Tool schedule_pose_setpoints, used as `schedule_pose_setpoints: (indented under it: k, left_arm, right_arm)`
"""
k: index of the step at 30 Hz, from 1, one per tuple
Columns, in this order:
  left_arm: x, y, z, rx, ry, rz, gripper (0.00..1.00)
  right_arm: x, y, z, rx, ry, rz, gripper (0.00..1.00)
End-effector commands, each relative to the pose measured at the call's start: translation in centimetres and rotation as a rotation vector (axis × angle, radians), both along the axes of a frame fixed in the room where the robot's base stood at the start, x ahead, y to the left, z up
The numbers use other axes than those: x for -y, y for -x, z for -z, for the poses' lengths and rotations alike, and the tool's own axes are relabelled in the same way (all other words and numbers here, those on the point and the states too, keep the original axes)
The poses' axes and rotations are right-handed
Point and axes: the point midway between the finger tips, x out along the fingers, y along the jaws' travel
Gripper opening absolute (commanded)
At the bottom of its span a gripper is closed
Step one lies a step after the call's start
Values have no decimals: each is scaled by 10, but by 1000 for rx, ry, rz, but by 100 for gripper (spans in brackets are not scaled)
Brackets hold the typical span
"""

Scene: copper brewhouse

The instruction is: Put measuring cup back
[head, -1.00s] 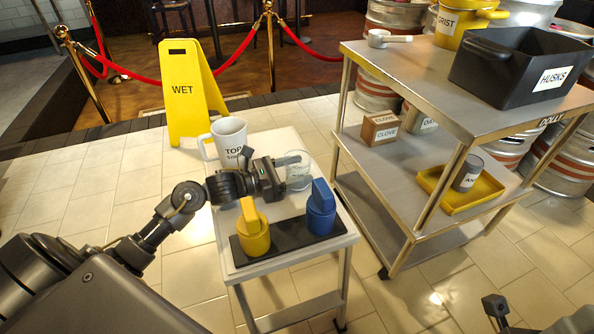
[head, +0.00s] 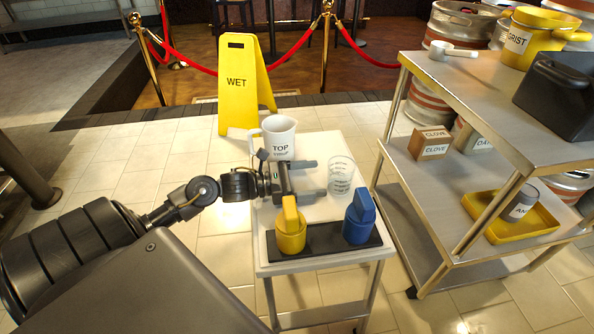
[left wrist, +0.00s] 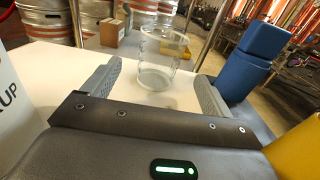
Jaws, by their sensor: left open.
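The clear measuring cup (head: 341,176) with dark markings stands upright on the small white table (head: 330,145). My left gripper (head: 313,180) is open and empty just left of it, both fingers pointing towards it. In the left wrist view the measuring cup (left wrist: 163,58) stands ahead, roughly centred between the open fingers (left wrist: 158,85). I cannot tell whether its near side is between the fingertips. My right gripper is out of view.
A yellow-handled piece (head: 291,230) and a blue one (head: 359,218) stand on a dark strip (head: 325,243) in front. A steel trolley (head: 480,100) stands right, with a white scoop (head: 440,50) on top.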

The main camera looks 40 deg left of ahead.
Motion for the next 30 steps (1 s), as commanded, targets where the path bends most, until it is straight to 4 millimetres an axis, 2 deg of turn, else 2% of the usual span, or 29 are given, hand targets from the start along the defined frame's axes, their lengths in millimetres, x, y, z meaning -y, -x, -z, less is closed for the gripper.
schedule_pose_setpoints:
  k: [3,10,30]
  left_arm:
    - [-13,17,0,-4,-2,2,86]
    - [-28,32,0,0,0,0,86]
    - [-30,33,0,1,1,1,86]
  right_arm:
    - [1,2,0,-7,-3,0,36]
    - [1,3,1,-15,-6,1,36]
    - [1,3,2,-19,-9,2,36]
